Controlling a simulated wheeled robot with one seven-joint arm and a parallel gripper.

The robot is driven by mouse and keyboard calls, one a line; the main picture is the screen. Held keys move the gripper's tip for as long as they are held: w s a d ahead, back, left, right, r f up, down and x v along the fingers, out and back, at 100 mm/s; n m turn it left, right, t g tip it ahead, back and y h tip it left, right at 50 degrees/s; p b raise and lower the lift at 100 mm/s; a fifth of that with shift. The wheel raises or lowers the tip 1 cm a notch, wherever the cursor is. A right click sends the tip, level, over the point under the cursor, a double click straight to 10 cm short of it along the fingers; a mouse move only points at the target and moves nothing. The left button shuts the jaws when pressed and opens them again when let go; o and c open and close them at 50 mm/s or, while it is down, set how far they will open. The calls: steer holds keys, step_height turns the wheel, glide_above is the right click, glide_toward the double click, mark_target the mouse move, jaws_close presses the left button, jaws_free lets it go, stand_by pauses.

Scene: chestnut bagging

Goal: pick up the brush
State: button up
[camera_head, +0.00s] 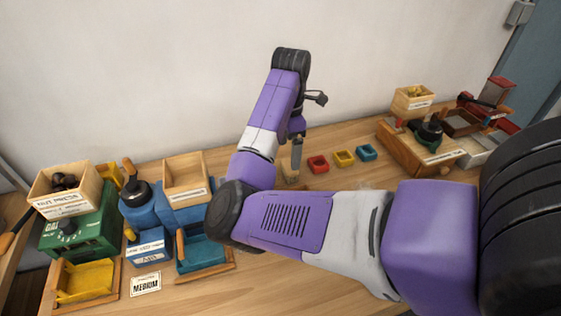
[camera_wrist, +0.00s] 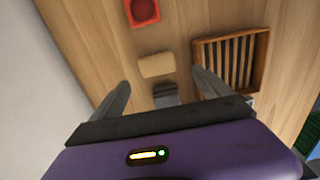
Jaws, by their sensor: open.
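My gripper (camera_wrist: 160,78) is open, with one finger on each side in the wrist view. A pale tan block (camera_wrist: 156,65), which looks like part of the brush, lies on the table just beyond and between the fingertips. A dark grey stepped piece (camera_wrist: 165,94) shows nearer, between the fingers; I cannot tell whether it belongs to the brush. In the head view my gripper (camera_head: 296,168) points down at the table, with the tan piece (camera_head: 290,174) right at its tip. Neither finger visibly closes on anything.
A slatted wooden tray (camera_wrist: 264,55) lies right of the fingers in the wrist view. Small red (camera_head: 318,164), yellow (camera_head: 345,158) and blue (camera_head: 366,152) trays stand right of my gripper. A green machine (camera_head: 95,232) and blue machine (camera_head: 150,212) stand left. My forearm hides the table's middle.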

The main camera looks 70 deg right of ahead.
mark_target(289, 164)
steer(key=shift+w+d+f, duration=0.1)
steer(key=shift+w+f, duration=0.05)
steer(key=shift+f, duration=0.15)
step_height(289, 164, down, 2)
steer(key=shift+f+b, duration=0.15)
steer(key=shift+b, duration=0.15)
steer(key=f, duration=0.4)
steer(key=shift+s+d+f, duration=0.2)
steer(key=shift+d+f, duration=0.05)
steer(key=shift+f, duration=0.15)
steer(key=shift+c, duration=0.4)
steer(key=c, duration=1.4)
step_height(289, 164, up, 20)
steer(key=p, duration=0.3)
